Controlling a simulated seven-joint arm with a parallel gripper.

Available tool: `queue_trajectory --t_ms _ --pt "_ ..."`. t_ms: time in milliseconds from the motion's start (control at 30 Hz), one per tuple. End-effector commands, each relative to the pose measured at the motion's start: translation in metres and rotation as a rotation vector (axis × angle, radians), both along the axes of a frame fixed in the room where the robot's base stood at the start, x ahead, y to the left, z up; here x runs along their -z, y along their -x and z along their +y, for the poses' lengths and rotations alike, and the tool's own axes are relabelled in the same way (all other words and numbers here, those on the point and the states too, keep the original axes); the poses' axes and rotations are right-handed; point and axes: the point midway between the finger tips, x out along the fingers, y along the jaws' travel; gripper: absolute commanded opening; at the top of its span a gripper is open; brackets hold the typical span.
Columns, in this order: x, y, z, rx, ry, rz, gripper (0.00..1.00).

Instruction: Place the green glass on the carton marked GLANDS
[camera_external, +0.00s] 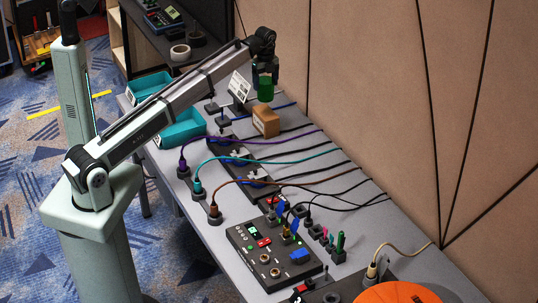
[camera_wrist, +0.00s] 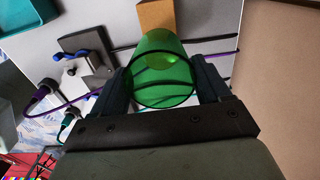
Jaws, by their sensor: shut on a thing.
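The green glass (camera_external: 265,91) is held in my gripper (camera_external: 264,78), above the table near the wall panel. In the wrist view the green glass (camera_wrist: 162,75) sits between the two dark fingers of my gripper (camera_wrist: 163,88), which are shut on it. A brown carton (camera_external: 266,121) stands on the table just below the glass in the external view, with a gap between them. In the wrist view the carton (camera_wrist: 157,14) shows partly behind the glass at the top. I cannot read any marking on the carton.
Teal bins (camera_external: 183,128) stand at the table's left edge. A white sign (camera_external: 239,87) stands left of the glass. Cables with plugs (camera_external: 196,187) cross the table in front of the carton, and a control box (camera_external: 272,256) lies nearer. The tan wall panel (camera_external: 370,100) bounds the right side.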

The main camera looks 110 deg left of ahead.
Motion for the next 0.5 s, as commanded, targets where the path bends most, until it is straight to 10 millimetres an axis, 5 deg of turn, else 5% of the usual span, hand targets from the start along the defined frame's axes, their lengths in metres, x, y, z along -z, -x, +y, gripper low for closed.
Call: queue_trajectory --t_ms 500 --pt "0.057 0.000 -0.001 0.001 0.001 0.001 0.21"
